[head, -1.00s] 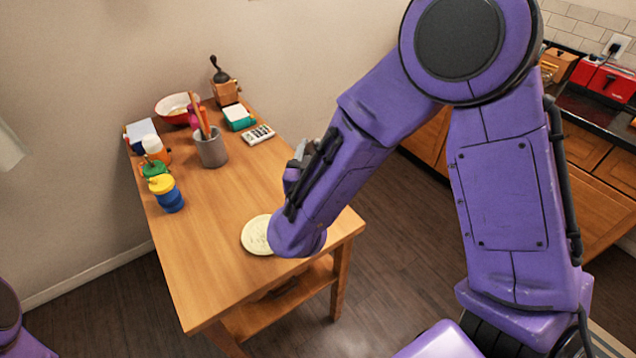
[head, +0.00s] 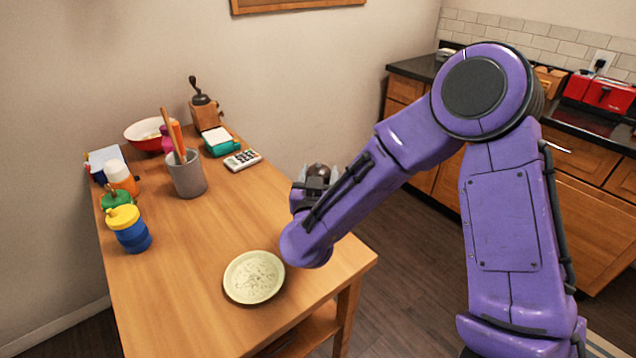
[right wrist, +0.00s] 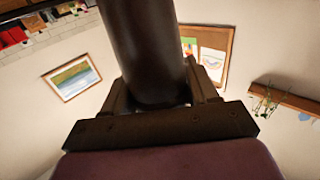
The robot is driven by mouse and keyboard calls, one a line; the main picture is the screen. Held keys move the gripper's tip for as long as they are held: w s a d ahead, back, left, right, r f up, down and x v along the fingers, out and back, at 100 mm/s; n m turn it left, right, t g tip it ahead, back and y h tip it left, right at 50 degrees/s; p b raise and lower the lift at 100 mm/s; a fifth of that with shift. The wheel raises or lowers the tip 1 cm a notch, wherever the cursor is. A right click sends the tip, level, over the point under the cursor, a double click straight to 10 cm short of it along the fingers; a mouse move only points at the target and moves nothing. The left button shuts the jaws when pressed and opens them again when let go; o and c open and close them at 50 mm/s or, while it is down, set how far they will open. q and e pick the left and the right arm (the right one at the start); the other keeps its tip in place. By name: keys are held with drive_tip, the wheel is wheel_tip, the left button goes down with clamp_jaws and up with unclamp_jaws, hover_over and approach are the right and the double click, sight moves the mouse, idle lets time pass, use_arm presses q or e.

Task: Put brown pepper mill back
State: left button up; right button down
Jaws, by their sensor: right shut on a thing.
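The brown pepper mill (right wrist: 150,50) is a dark brown, smooth, rounded body in the right wrist view, standing between the two fingers. My right gripper (right wrist: 160,98) is shut on it. In the head view, my right gripper (head: 315,180) is above the right edge of the wooden table, and the mill's dark rounded top (head: 319,170) shows between its fingers. My wrist and forearm hide the rest of the mill there. My left gripper is not in view.
On the wooden table (head: 215,225) lies a pale plate (head: 254,277). Farther back are a grey utensil cup (head: 187,176), a blue-yellow jar (head: 129,230), a calculator (head: 242,160), a bowl (head: 143,136) and a coffee grinder (head: 205,113). A counter with a red toaster (head: 600,93) is at right.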

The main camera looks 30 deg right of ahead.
drive_tip(key=shift+s+r, duration=0.2)
drive_tip(key=shift+f, duration=0.25)
drive_tip(key=shift+c, duration=1.5)
unclamp_jaws()
drive_tip(key=shift+r, duration=0.25)
drive_tip(key=b+v, duration=0.2)
drive_tip(key=v, duration=1)
drive_tip(key=shift+b, duration=0.35)
drive_tip(key=shift+f, duration=0.1)
